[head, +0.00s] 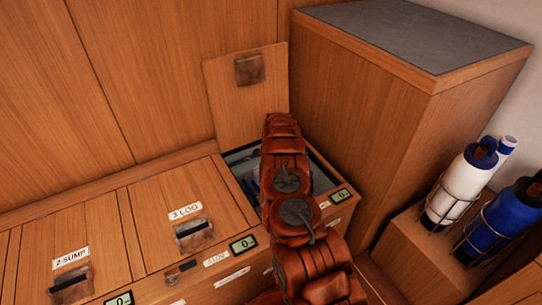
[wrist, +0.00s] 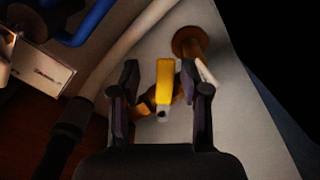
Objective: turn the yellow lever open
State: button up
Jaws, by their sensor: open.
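The yellow lever (wrist: 164,82) shows in the wrist view, pointing up the picture between my fingers. It sits on a brass-coloured valve body (wrist: 182,108) beside a pale panel. My gripper (wrist: 162,80) is open, with one dark finger on each side of the lever and a gap on both sides. I cannot tell how deep the fingers reach around it. In the head view my arm reaches into an open compartment (head: 240,160) and hides the gripper and the lever.
A raised wooden hatch lid (head: 246,100) stands behind the compartment. A tall cabinet (head: 390,120) is close on the right. In the wrist view a pale hose (wrist: 128,42), a blue pipe (wrist: 92,24) and a dark hose (wrist: 66,135) run left of the lever. Bottles (head: 462,185) stand far right.

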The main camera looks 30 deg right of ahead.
jog(key=s+a+n+b, duration=0.3)
jog(key=s+n+b, duration=0.3)
jog(key=n+b, duration=0.2)
jog(key=s+a+r+n+p, duration=0.1)
jog(key=a+r+p, duration=0.1)
jog(key=r, duration=0.7)
jog(key=s+a+r+n+p, duration=0.1)
jog(key=a+r+p, duration=0.1)
jog(key=r+p, duration=0.3)
jog(key=s+a+r+n+p, duration=0.1)
jog(key=a+r+p, duration=0.2)
jog(key=r, duration=0.9)
jog(key=shift+r+n+p, duration=0.3)
jog(key=shift+n+p, duration=0.1)
jog(key=shift+p, duration=0.05)
jog(key=shift+s, duration=0.1)
